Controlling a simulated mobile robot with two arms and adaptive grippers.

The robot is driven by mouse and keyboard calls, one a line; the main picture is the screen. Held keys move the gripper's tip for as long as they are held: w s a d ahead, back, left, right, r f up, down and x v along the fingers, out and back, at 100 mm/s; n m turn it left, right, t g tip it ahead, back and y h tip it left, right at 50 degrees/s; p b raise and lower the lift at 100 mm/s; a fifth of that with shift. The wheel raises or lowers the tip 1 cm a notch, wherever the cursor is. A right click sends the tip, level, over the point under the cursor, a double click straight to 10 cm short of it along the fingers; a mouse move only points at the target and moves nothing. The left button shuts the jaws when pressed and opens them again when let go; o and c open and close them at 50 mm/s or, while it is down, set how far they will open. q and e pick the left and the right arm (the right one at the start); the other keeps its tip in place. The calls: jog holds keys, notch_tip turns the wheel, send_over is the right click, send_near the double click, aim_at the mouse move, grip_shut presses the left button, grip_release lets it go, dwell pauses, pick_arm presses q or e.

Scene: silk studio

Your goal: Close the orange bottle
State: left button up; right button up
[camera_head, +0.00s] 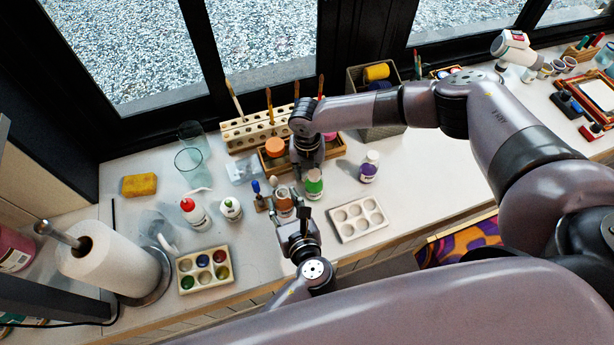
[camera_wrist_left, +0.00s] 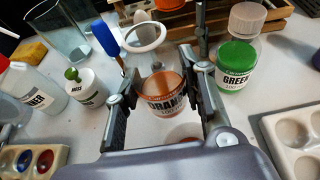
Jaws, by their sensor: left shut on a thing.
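My right gripper (camera_head: 306,170) points down from above, just behind the orange and green bottles. Its fingertips are small and partly hidden.
Two more bottles (camera_head: 194,212) (camera_head: 231,209) stand left, a purple one (camera_head: 369,167) right. A white palette (camera_head: 358,218) lies front right, a paint palette (camera_head: 204,269) front left. Glasses and brush racks stand behind.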

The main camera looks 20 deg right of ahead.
aim_at(284, 196)
jog(key=c, duration=0.4)
jog(key=shift+o, duration=0.2)
pick_arm(q)
jog(key=shift+r, duration=0.1)
pick_arm(e)
jog(key=shift+r, duration=0.1)
